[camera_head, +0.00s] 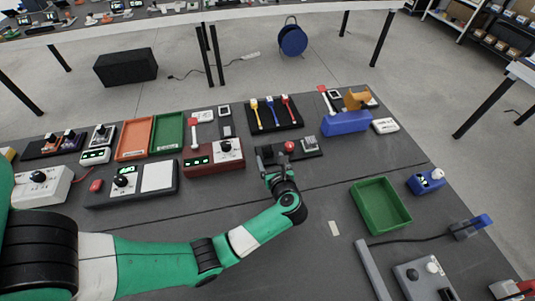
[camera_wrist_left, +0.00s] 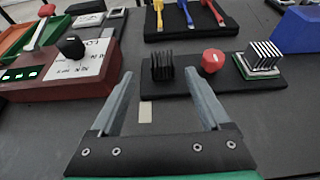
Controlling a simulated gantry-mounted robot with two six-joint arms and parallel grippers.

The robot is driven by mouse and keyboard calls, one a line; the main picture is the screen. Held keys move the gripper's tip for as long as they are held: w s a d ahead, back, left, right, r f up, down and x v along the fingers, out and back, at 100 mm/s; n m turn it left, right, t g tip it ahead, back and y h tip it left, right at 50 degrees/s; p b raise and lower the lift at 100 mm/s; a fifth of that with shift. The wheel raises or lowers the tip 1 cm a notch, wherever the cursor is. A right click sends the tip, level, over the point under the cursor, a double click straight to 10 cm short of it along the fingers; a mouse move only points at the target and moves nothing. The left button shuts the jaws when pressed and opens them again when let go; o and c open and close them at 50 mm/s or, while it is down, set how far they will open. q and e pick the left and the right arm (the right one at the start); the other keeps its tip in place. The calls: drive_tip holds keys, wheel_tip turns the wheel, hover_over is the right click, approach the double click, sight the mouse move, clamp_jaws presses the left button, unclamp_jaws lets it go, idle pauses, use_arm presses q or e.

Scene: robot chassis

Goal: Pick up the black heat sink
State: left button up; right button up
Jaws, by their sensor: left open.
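The black heat sink (camera_wrist_left: 162,67) stands on a black base plate (camera_wrist_left: 220,83) beside a red knob (camera_wrist_left: 211,63) and a silver finned heat sink (camera_wrist_left: 262,55) on a green board. In the head view it is largely hidden by my left gripper. My left gripper (camera_head: 276,162) is at the near edge of that plate. In the left wrist view its two fingers (camera_wrist_left: 159,78) are spread and empty, with the black heat sink ahead between the tips, apart from them. My right gripper is not in view.
A red box with a black knob (camera_head: 213,156) stands to the left. A black rack with coloured tools (camera_head: 274,126) and a blue block (camera_head: 345,123) stand behind. A green tray (camera_head: 362,190) lies to the right. The near table middle is clear.

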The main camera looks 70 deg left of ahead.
sight(268, 149)
use_arm(q)
drive_tip(key=shift+w+a+f, duration=0.15)
drive_tip(key=shift+a+f, duration=0.05)
drive_tip(key=shift+a, duration=0.3)
drive_tip(key=b+x, duration=0.2)
drive_tip(key=x, duration=0.2)
drive_tip(key=shift+w+a, duration=0.2)
drive_tip(key=shift+a, duration=0.05)
drive_tip(key=shift+a+b, duration=0.3)
drive_tip(key=shift+a, duration=0.1)
drive_tip(key=shift+d, duration=0.1)
clamp_jaws()
